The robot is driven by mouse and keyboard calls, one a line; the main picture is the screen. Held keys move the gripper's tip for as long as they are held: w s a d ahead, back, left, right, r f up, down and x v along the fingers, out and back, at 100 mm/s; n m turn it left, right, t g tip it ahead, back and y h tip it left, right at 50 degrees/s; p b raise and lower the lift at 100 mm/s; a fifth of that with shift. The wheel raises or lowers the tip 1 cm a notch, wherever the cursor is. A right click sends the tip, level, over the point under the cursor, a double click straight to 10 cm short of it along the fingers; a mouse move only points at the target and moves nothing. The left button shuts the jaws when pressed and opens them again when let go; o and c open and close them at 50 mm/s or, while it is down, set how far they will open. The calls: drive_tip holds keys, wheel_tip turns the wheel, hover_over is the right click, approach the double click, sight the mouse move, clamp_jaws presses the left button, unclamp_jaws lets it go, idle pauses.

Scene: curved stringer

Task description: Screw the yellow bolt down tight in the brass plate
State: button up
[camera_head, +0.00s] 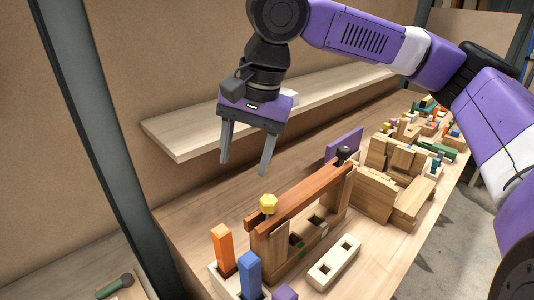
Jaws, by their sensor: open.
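The yellow bolt (268,202) stands upright at the near left end of a reddish-brown wooden beam (305,197). Its faceted head is raised, with a short length of grey shank showing below it. I cannot make out a brass plate under the bolt. My gripper (244,167) points down, open and empty, above and slightly left of the bolt. Its two grey fingers are apart and touch nothing.
The beam rests on a wooden frame (272,246). An orange block (222,248) and a blue block (249,272) stand nearby in front. A pale holed block (334,262) lies to the right. Stacked wooden blocks (391,160) and a purple panel (344,146) stand farther back. A shelf (190,140) runs along the wall.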

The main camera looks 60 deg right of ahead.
sight(269, 198)
drive_tip(key=s+m, duration=0.1)
drive_tip(key=s+d+m+g, duration=0.1)
drive_tip(key=s, duration=0.1)
drive_tip(key=s+m+g, duration=0.1)
drive_tip(key=shift+s+d+f, duration=0.2)
drive_tip(key=shift+d+f, duration=0.05)
drive_tip(key=shift+f, duration=0.15)
drive_tip(key=shift+s+d+m, duration=0.1)
drive_tip(key=shift+m, duration=0.2)
drive_tip(key=shift+f, duration=3.9)
clamp_jaws()
